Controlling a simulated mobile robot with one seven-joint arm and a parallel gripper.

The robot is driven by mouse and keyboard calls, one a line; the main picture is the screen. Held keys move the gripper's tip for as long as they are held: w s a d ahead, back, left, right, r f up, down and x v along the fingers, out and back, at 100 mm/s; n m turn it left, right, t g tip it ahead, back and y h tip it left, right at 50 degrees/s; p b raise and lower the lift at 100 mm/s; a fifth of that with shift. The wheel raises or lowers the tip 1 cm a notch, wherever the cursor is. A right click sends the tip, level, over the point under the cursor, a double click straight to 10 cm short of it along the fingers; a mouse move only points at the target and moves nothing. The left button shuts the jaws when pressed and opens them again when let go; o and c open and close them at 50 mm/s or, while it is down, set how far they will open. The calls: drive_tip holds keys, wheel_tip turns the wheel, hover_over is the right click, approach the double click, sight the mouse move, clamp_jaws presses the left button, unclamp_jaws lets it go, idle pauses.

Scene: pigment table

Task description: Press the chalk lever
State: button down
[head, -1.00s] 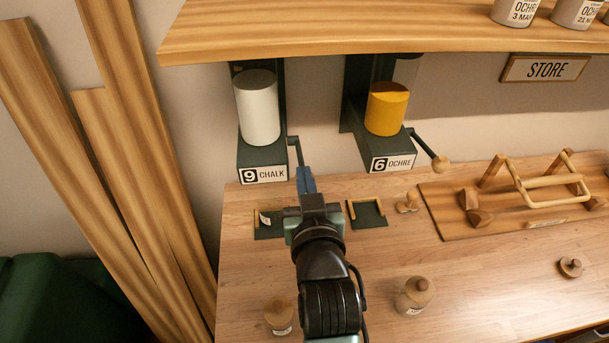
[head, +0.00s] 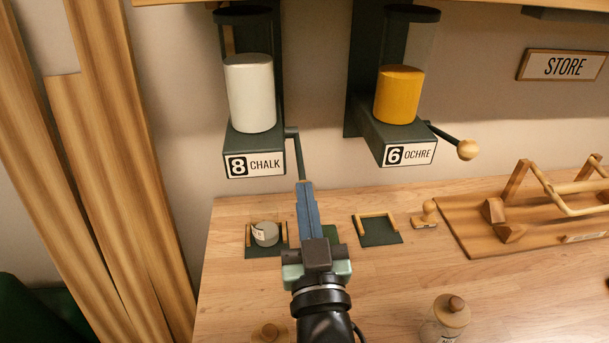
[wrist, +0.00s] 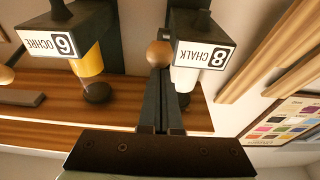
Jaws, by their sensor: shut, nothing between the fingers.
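The chalk dispenser (head: 250,140) hangs on the wall with a clear hopper of white chalk (head: 250,95); its label reads 8 CHALK, also in the wrist view (wrist: 203,54). Its dark chalk lever (head: 297,155) slopes down from the dispenser's right side towards my gripper (head: 304,184). In the head view my gripper hides the lever's end. In the wrist view the round wooden lever knob (wrist: 159,52) shows at the tips of my shut, empty gripper (wrist: 154,76); contact is hard to tell. A grey-white pot (head: 265,234) stands on the left green pad (head: 262,253) below the dispenser.
The ochre dispenser (head: 395,145), labelled 6, and its lever knob (head: 468,150) are to the right. An empty green pad (head: 380,236), a wooden stamp-like piece (head: 426,214), a wooden rack (head: 478,240) and a lidded jar (head: 446,318) stand on the bench.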

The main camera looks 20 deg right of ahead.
drive_tip(key=shift+w+f+b, duration=0.15)
drive_tip(key=shift+f+b, duration=0.65)
drive_tip(key=shift+f, duration=0.45)
